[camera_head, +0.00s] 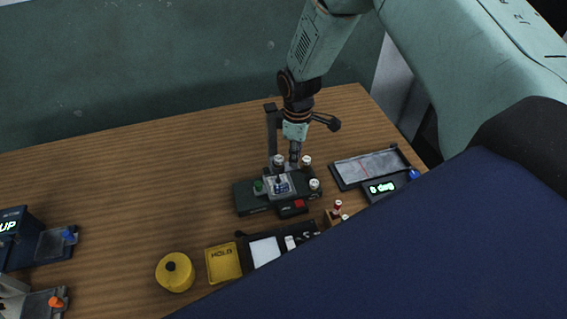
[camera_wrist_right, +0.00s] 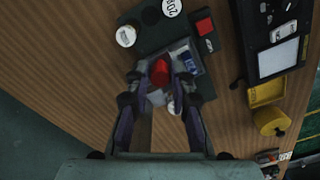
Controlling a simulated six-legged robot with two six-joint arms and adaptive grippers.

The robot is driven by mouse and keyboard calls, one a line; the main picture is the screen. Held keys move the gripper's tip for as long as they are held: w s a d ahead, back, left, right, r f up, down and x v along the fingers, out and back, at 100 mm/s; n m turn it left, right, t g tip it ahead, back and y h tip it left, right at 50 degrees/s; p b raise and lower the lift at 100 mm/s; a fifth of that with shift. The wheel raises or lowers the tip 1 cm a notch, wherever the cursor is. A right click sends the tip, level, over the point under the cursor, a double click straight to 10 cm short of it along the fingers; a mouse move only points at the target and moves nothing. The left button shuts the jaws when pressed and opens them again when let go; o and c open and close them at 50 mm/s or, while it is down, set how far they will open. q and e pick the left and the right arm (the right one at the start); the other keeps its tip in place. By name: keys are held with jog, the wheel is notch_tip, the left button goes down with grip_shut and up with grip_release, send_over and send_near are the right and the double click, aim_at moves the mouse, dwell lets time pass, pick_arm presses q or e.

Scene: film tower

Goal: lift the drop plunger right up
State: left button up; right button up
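A dark tower device (camera_head: 246,199) stands on the wooden table with a thin upright post (camera_head: 271,135) at its back. My right gripper (camera_head: 294,157) reaches down from above over the device's rear part. In the right wrist view, its two fingers (camera_wrist_right: 158,76) stand apart, one on each side of a red-topped piece (camera_wrist_right: 160,71). I see no clear contact with it. I cannot tell for sure that this piece is the drop plunger; its lower part is hidden. My left gripper is in neither view.
White-topped vials (camera_head: 314,184) and a red button (camera_head: 299,204) are on the device. A tray with a lit display (camera_head: 382,187) lies to the right. A yellow pot (camera_head: 175,272) and a yellow HOLD tile (camera_head: 223,262) are in front. The table's left middle is clear.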

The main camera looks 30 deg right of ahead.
jog(key=shift+s+a+r, duration=0.1)
jog(key=shift+s, duration=0.05)
jog(key=c, duration=0.3)
jog(key=shift+w+f, duration=0.2)
jog(key=shift+w, duration=0.05)
grip_shut()
jog(key=shift+r, duration=0.1)
jog(key=shift+s+r+p, duration=0.1)
jog(key=shift+r+p, duration=0.55)
jog(key=shift+r, duration=0.1)
notch_tip(320, 180, up, 10)
jog(key=p, duration=0.7)
jog(key=shift+f+p, duration=0.25)
jog(key=shift+p, duration=0.1)
jog(key=o, duration=0.8)
grip_release()
jog(key=shift+f, duration=0.2)
jog(key=shift+c, duration=0.2)
jog(key=shift+r+p, duration=0.35)
jog(key=shift+r, duration=2.15)
